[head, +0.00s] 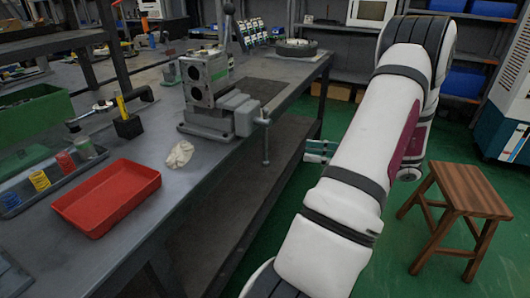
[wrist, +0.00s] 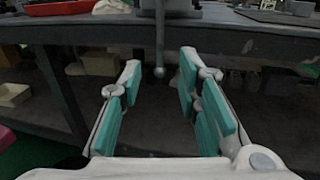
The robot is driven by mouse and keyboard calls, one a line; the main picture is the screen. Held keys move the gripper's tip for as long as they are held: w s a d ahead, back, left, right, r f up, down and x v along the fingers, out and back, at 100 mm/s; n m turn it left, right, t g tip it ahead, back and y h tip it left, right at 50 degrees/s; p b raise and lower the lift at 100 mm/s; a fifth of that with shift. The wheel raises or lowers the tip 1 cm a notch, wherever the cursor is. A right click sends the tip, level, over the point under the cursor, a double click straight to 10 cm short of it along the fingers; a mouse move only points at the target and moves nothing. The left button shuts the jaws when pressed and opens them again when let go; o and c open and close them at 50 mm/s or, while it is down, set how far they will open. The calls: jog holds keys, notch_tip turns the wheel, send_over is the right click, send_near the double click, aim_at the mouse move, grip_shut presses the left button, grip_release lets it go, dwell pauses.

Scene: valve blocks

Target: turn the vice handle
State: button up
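The vice (head: 232,117) is grey and sits at the front edge of the workbench, with a metal block clamped in its jaws. Its handle (head: 265,140) is a thin bar hanging nearly upright off the bench edge. The handle also shows in the wrist view (wrist: 160,45), ending in a small ball above and between my fingers. My gripper (head: 318,152) is right of the handle in the head view, apart from it and lower than the bench top. In the wrist view my gripper (wrist: 157,85) is open, with teal pads and nothing between them.
A red tray (head: 108,197), a crumpled cloth (head: 179,155) and a green bin (head: 35,118) are on the workbench (head: 150,215). A wooden stool (head: 458,195) stands at the right.

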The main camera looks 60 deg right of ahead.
aim_at(266, 160)
jog(key=b+x, duration=0.3)
jog(key=x, duration=1)
jog(key=shift+w, duration=0.35)
grip_shut()
